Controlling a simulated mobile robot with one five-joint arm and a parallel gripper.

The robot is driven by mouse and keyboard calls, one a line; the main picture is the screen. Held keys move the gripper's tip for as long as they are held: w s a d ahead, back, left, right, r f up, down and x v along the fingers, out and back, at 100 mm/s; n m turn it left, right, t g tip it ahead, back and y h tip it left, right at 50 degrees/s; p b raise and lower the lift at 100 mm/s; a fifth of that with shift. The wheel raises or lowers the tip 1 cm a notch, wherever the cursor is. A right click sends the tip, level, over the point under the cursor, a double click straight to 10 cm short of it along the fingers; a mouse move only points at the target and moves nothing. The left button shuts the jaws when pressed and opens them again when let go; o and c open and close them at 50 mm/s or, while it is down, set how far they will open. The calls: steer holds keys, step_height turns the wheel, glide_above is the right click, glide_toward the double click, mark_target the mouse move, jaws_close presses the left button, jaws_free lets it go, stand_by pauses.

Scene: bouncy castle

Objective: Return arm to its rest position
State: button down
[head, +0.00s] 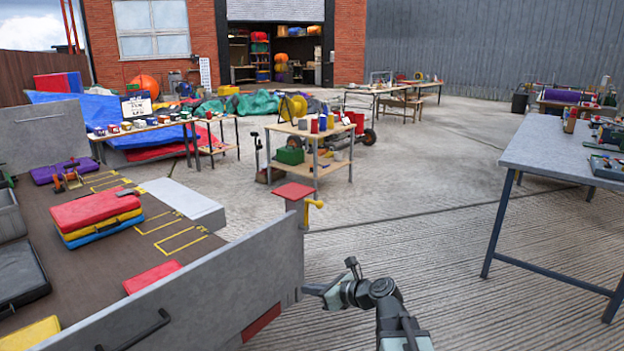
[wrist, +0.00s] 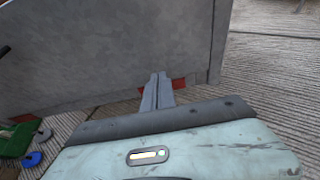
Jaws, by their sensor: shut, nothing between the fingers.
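My gripper (head: 314,289) shows in the head view at the lower middle, at the end of my bent arm. It points left, close to the end of the grey side panel (head: 215,285) of a trailer-like bed. In the wrist view my gripper (wrist: 161,76) has its two fingers together, with nothing held. The fingertips appear in front of the grey panel (wrist: 110,50) near a red strip (wrist: 184,83) at its lower edge. I cannot tell whether they touch the panel.
The brown bed (head: 80,235) holds stacked red, yellow and blue cases (head: 97,218). A red-topped post (head: 294,192) stands by the panel's end. A grey-topped table (head: 565,150) is at the right. Ribbed paving (head: 430,240) between them is clear.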

steer(key=s+d+f+n+g+h, duration=0.45)
steer(key=s+d+f+n, duration=0.3)
steer(key=n, duration=0.55)
steer(key=s+d+f+n+g+h, duration=0.4)
steer(key=s+d+f+n+h, duration=0.35)
steer(key=n, duration=0.55)
step_height(320, 180, up, 35)
steer(key=d+y+p, duration=0.1)
steer(key=p, duration=3.3)
steer(key=shift+d+r, duration=0.15)
steer(key=shift+d, duration=0.15)
steer(key=shift+t, duration=0.25)
